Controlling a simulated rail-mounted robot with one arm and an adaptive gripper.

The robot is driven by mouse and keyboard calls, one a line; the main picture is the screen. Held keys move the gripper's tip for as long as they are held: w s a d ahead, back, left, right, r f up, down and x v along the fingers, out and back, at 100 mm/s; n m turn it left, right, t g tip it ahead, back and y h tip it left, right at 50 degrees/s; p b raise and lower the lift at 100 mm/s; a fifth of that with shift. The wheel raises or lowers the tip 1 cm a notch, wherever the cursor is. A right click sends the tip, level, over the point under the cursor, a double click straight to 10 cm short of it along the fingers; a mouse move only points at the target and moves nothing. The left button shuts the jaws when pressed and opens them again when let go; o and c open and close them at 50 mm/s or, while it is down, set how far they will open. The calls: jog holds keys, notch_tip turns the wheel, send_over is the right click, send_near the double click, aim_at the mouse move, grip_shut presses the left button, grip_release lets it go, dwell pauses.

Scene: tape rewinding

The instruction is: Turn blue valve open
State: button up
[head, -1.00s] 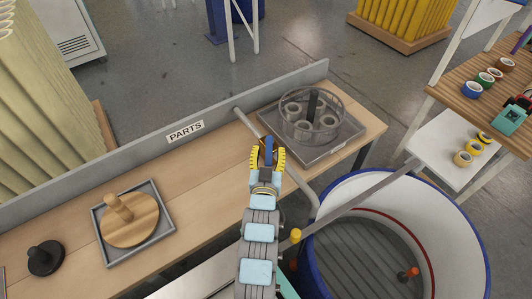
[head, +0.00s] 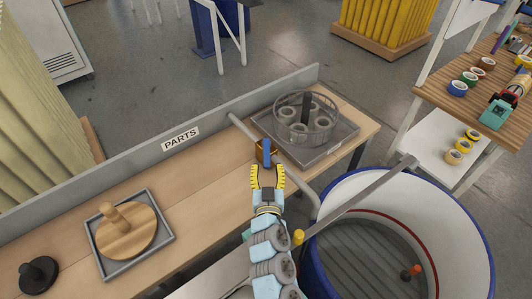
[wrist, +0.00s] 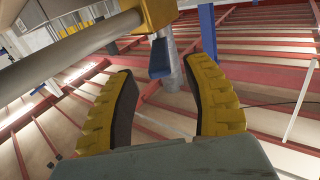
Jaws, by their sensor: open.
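The blue valve handle (head: 266,150) stands against a yellow-brass valve body (head: 259,155) on a grey pipe (head: 241,126) at the parts bench. My gripper (head: 267,172), with its yellow ridged fingers, is open just on the near side of the handle. In the wrist view, the blue handle (wrist: 159,58) shows in the gap near the two fingertips (wrist: 160,72), with space on both sides. The brass body (wrist: 160,14) and pipe (wrist: 70,50) lie just beyond. Neither finger visibly grips the handle.
A clear round basket (head: 307,125) of rolls sits in a grey tray at the bench's right end. A wooden disc (head: 125,238) lies in another tray at left. A large white drum with a blue rim (head: 325,185) stands at right, near my arm.

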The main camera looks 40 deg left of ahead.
aim_at(267, 152)
jog(key=shift+x, duration=3.35)
grip_shut()
